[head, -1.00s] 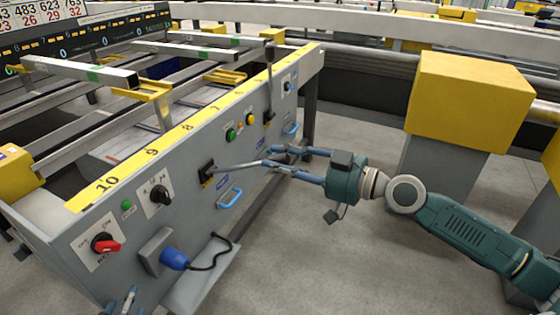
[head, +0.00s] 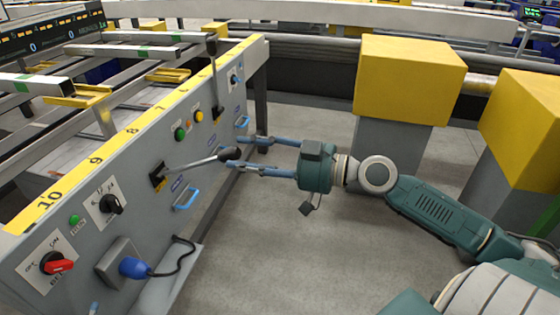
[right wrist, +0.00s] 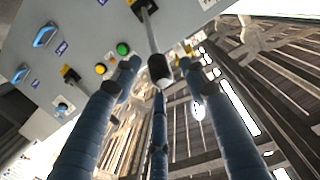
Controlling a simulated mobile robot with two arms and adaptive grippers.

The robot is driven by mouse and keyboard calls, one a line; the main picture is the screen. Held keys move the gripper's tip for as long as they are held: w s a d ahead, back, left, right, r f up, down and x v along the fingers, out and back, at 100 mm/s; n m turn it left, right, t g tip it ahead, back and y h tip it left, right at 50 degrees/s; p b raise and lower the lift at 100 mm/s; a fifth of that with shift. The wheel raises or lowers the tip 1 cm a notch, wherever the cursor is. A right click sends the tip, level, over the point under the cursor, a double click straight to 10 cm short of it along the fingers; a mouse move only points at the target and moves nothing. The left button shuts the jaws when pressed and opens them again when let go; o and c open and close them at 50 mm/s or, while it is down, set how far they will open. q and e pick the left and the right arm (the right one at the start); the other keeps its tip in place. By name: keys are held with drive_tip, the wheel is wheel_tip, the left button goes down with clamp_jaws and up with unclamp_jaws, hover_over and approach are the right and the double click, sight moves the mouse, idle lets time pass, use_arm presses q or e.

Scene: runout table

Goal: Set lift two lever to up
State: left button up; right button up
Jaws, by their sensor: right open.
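A lever with a dark knob (head: 230,153) sticks out from the grey panel on a long metal rod, leaning slightly upward from its black slot (head: 158,175). My right gripper (head: 238,154) is open, with its blue fingers on either side of the knob. In the right wrist view the knob (right wrist: 159,70) lies between the spread fingertips; contact cannot be told. A second lever (head: 213,70) stands upright farther along the panel. The labels are too small to tell which lever is lift two.
The panel carries a red switch (head: 58,263), a black knob (head: 111,204), a blue plug (head: 134,267) with a cable, blue handles (head: 187,199), and green and yellow buttons. Yellow-topped posts (head: 410,80) stand behind my right arm. The floor below is clear.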

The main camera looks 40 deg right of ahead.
drive_tip(key=v, duration=0.8)
drive_tip(key=shift+s, duration=0.1)
